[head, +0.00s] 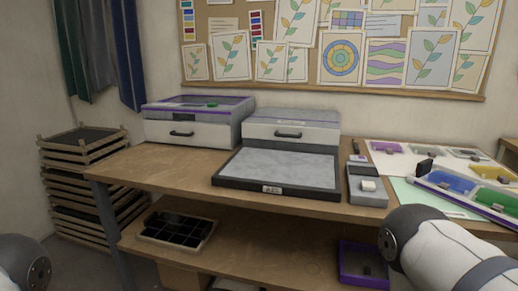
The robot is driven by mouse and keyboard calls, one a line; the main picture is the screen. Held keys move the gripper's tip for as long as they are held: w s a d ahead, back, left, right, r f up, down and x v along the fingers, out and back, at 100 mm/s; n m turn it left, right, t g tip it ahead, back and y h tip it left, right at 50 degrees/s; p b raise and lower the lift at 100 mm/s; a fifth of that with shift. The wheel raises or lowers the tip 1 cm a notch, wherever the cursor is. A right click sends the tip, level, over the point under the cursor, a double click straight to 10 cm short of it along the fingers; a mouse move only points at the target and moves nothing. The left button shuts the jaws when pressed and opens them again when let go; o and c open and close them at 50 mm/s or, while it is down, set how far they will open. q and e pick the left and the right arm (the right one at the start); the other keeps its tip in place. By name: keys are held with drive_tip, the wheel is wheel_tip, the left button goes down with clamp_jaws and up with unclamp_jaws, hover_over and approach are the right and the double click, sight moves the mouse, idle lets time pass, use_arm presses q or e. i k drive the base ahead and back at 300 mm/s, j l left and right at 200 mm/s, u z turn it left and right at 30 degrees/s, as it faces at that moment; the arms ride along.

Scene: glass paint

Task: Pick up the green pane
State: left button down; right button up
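A green pane (492,198) lies at the far right of the table, in a long pale tray with a purple front edge (462,200). A blue pane (452,183) lies in the same tray, to the left of the green one. Small grey pieces sit on or by the panes; I cannot tell how they are attached. Only round joints and links of my arms show at the lower left and lower right. Neither gripper is in the picture.
The wooden table (155,168) holds two drawer units (185,130) (292,135), a dark-framed grey board (280,165) and a grey holder with a white block (368,185). A yellow pane (494,172) and a purple pane (387,147) lie on white sheets. The table's left end is clear.

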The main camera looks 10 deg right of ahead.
sight(500, 202)
drive_tip(key=k+l+z, duration=0.1)
drive_tip(key=z, duration=1.65)
